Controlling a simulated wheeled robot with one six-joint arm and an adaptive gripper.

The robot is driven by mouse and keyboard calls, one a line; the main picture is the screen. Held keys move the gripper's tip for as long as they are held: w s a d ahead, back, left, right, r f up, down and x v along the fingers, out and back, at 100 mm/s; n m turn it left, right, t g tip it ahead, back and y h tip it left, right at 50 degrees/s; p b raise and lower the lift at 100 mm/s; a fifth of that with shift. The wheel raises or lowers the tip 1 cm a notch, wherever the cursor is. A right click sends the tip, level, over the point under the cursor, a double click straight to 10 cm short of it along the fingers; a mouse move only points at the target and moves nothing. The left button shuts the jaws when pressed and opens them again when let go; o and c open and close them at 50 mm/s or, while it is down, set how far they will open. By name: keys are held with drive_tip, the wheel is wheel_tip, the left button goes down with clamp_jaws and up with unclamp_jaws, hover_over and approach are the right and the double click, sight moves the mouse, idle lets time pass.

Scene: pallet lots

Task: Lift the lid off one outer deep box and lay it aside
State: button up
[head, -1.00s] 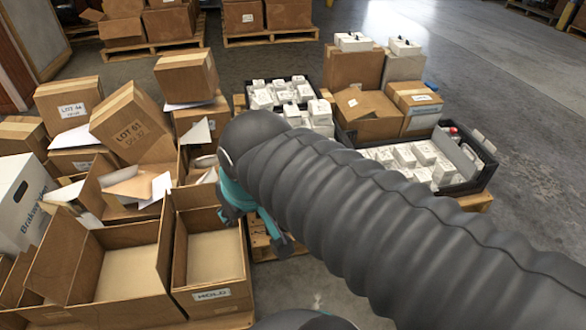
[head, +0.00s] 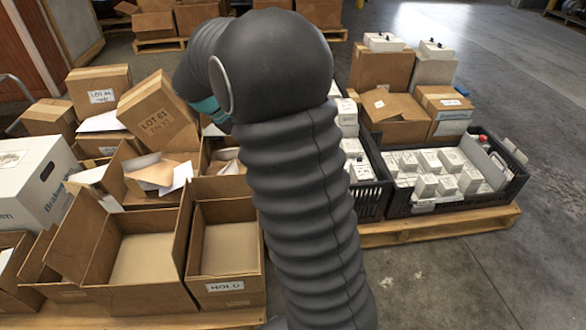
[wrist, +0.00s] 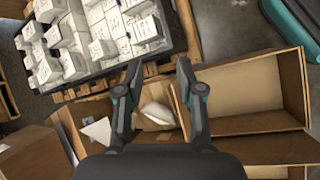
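Several deep cardboard boxes stand at the left in the head view. A closed, tilted box marked LOT 61 (head: 160,118) rests among them, with another closed LOT box (head: 100,92) behind it. The box marked HOLD (head: 228,285) is open and empty, beside a larger open box (head: 145,255). I cannot tell which of these is the outer deep box, and no loose lid stands out. My gripper (wrist: 160,88) is open and empty in the wrist view, over an open box holding pale paper (wrist: 157,113). In the head view its fingers are hidden behind my arm.
A white box (head: 35,195) stands at far left. Black crates of white cartons (head: 440,205) sit on a pallet (head: 435,228) at right, with brown boxes (head: 382,75) behind. An empty open box (wrist: 245,95) lies right of my gripper. The floor at right is clear.

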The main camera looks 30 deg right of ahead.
drive_tip(key=w+d+f+n+g+h+b, duration=0.1)
drive_tip(key=w+d+f+n+h, duration=0.25)
drive_tip(key=w+f, duration=0.5)
drive_tip(key=w+d+f+n+g+h+b, duration=0.1)
drive_tip(key=w+d+f+n+h, duration=0.25)
drive_tip(key=f, duration=0.85)
drive_tip(key=shift+m+y, duration=0.3)
drive_tip(key=shift+y, duration=0.5)
drive_tip(key=x, duration=0.5)
drive_tip(key=w+x, duration=0.1)
drive_tip(key=x, duration=0.1)
drive_tip(key=shift+d+f, duration=0.1)
drive_tip(key=shift+d, duration=0.45)
drive_tip(key=shift+r+x, duration=0.15)
drive_tip(key=shift+x, duration=1.2)
drive_tip(key=shift+r+x, duration=0.15)
drive_tip(key=shift+x, duration=1.15)
drive_tip(key=shift+w+d, duration=0.1)
drive_tip(key=shift+d, duration=0.1)
clamp_jaws()
